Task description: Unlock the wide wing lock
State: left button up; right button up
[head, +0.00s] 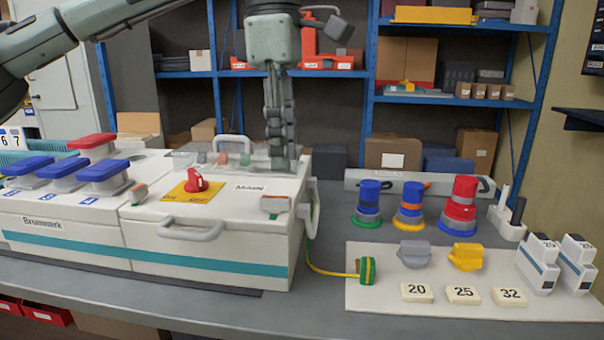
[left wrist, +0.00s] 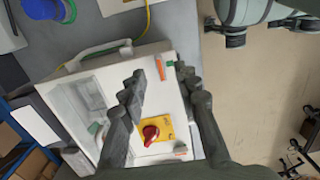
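The grey box (head: 235,225) marked MAIN carries a clear lid section at its back and a red rotary switch (head: 197,180) on a yellow plate. A similar wing lock (head: 135,194) sits at the front left. My left gripper (head: 281,165) points down over the box's back right part, behind the wide lock. Its fingers (left wrist: 160,82) are apart and empty.
A yellow-green cable (head: 330,272) runs there from the box. The blue-lidded sockets (head: 105,172) are at left. A side handle (left wrist: 92,52) juts from the box.

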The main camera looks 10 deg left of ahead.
aim_at(275, 196)
pick_arm(q)
jog(key=shift+w+a+r+y, duration=0.2)
jog(key=shift+a+r+y, duration=0.15)
jog(key=shift+a, duration=0.35)
jog(key=shift+a+f, duration=0.1)
jog(key=shift+f, duration=0.1)
notch_tip(275, 196, down, 7)
jog(key=shift+s, duration=0.1)
jog(key=shift+c, duration=0.2)
grip_shut()
